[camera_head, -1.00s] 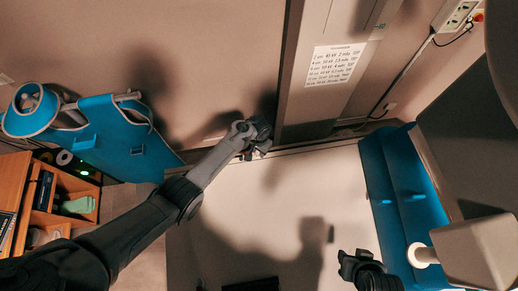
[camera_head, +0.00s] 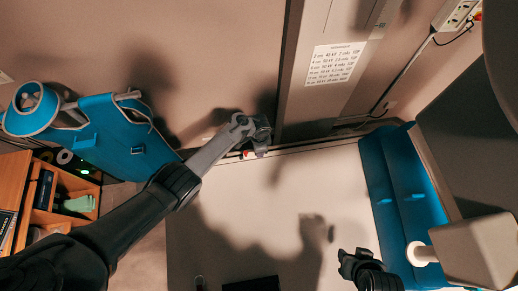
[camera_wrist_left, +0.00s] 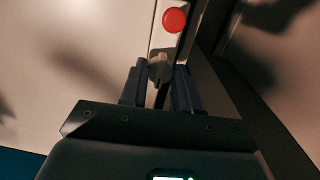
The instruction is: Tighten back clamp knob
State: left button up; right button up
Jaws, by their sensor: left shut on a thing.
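My left gripper (camera_head: 259,138) reaches to the back edge of the pale table (camera_head: 280,205), where the table meets the wall. In the left wrist view its two dark fingers stand on either side of a small grey clamp knob (camera_wrist_left: 158,68), and it is shut on that knob. A round red button-like part (camera_wrist_left: 174,20) sits on a light metal strip just beyond the knob. It also shows as a small red spot in the head view (camera_head: 245,154). My right gripper (camera_head: 362,262) hangs over the table's front right, away from the knob. Its jaw opening is unclear.
A blue padded holder (camera_head: 125,135) hangs at the left above a wooden shelf (camera_head: 15,190). A blue padded part (camera_head: 385,205) stands on the right, next to a big grey housing (camera_head: 455,130). A grey column (camera_head: 325,95) rises behind the table. The table's middle is clear.

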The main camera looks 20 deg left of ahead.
dwell(0.6)
pick_arm(q)
jog(key=o, duration=1.1)
jog(key=shift+c, duration=0.2)
jog(key=shift+r, duration=0.1)
notch_tip(320, 180, up, 11)
jog(key=p, duration=0.3)
jog(key=shift+f+p, duration=0.2)
jog(key=shift+p, duration=0.15)
jog(key=shift+s, duration=0.1)
